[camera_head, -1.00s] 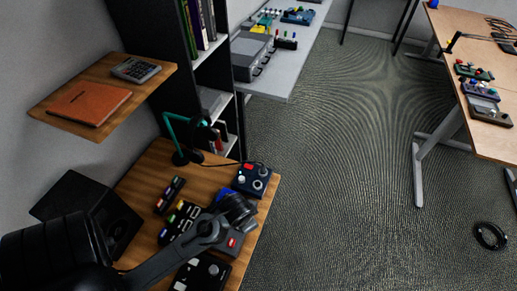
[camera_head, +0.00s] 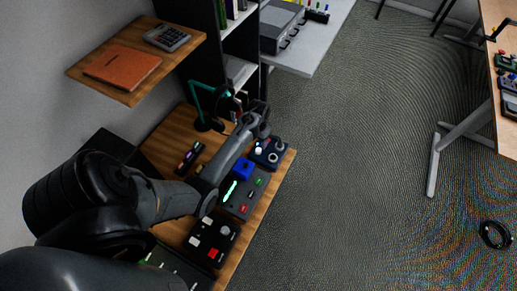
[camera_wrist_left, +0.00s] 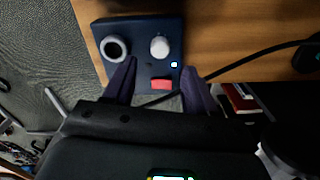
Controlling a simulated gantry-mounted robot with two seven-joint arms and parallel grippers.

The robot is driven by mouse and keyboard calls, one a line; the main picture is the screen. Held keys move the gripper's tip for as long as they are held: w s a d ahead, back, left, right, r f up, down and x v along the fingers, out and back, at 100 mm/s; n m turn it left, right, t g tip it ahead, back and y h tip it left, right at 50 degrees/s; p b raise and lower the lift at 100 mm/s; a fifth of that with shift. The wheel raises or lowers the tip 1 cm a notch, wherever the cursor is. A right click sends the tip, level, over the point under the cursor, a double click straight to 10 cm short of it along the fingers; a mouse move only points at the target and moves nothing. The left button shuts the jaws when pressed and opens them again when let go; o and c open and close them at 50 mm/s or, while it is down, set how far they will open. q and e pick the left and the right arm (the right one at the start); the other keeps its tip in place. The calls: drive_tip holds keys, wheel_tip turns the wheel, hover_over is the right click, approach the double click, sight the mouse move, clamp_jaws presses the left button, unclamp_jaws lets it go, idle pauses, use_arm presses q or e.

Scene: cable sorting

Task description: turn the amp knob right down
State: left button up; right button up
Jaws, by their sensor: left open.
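A navy box that looks like the amp (camera_head: 270,152) sits at the far right corner of the wooden desk. In the left wrist view this box (camera_wrist_left: 140,40) has a grey ringed knob (camera_wrist_left: 114,48), a pale round knob (camera_wrist_left: 159,47), a red button (camera_wrist_left: 161,85) and a small lit blue light. No label tells which knob is the amp knob. My left gripper (camera_head: 261,126) is above the box's far side. In the left wrist view my left gripper (camera_wrist_left: 159,72) is open and empty, its fingers spread either side of the red button. My right gripper is not in view.
A grey-black control panel (camera_head: 243,188) and a black box with buttons (camera_head: 211,240) stand nearer on the desk. A green lamp-like stand (camera_head: 207,118) is left of my gripper. A black cable (camera_wrist_left: 250,58) runs beside the box. A shelf (camera_head: 128,91) hangs above.

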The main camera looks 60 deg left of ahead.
sight(258, 150)
use_arm(q)
drive_tip(key=shift+f+b, duration=0.55)
drive_tip(key=shift+f, duration=3)
drive_tip(key=shift+c, duration=0.3)
clamp_jaws()
